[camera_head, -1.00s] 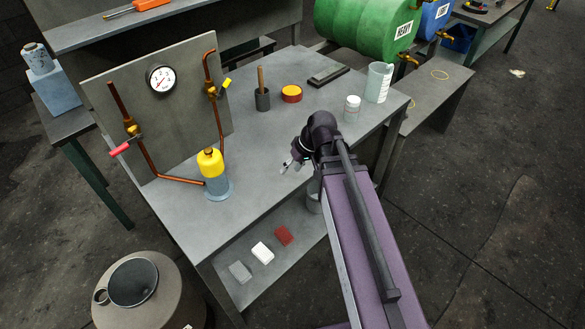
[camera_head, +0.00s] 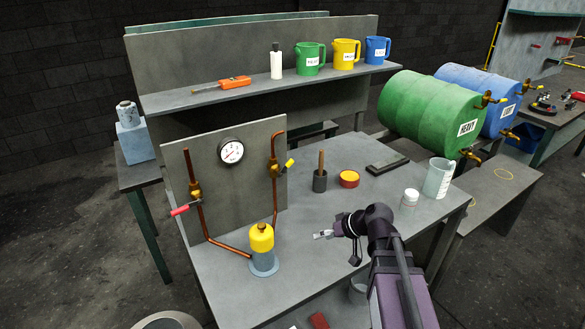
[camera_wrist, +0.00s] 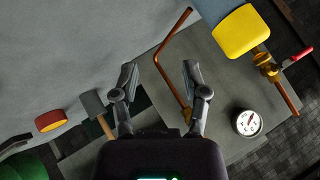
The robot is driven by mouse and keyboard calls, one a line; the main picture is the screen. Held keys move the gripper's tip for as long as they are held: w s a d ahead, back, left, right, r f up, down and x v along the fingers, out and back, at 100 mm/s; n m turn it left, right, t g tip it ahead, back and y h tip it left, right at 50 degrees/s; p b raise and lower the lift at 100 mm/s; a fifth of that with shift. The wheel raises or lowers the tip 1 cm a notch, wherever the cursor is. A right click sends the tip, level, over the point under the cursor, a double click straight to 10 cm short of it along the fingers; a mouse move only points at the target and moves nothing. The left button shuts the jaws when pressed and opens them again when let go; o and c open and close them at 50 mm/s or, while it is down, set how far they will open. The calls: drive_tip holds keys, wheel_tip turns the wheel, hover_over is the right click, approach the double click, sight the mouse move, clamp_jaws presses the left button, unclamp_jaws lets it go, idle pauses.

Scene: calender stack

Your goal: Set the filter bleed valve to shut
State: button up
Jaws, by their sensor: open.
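A grey upright panel (camera_head: 236,190) on the bench carries two brass valves on copper pipes. The right valve (camera_head: 273,167) has a yellow handle (camera_head: 290,163) pointing right and slightly up. No label tells which is the filter bleed valve. A yellow-capped filter (camera_head: 262,238) stands on the bench before the panel. My gripper (camera_head: 322,235) is open and empty, above the bench, right of the filter and apart from both valves. The wrist view shows its spread fingers (camera_wrist: 160,74) and the red handle (camera_wrist: 299,54).
A round gauge (camera_head: 231,151) sits between the pipes. Open bench lies between filter and brush pot.

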drive_tip(key=w+a+r+t+y, duration=0.2)
drive_tip(key=w+r+t+y, duration=0.25)
drive_tip(key=r, duration=0.25)
drive_tip(key=m+t, duration=0.2)
drive_tip(key=t, duration=0.2)
approach(290, 164)
drive_tip(key=s+d+f, duration=0.1)
drive_tip(key=s+d, duration=0.1)
drive_tip(key=shift+d+r, duration=0.2)
drive_tip(key=shift+d, duration=0.2)
drive_tip(key=shift+w+a+y, duration=0.15)
drive_tip(key=shift+y, duration=0.1)
drive_tip(key=x, duration=1.3)
drive_tip(key=shift+w+a, duration=0.15)
drive_tip(key=shift+w, duration=0.05)
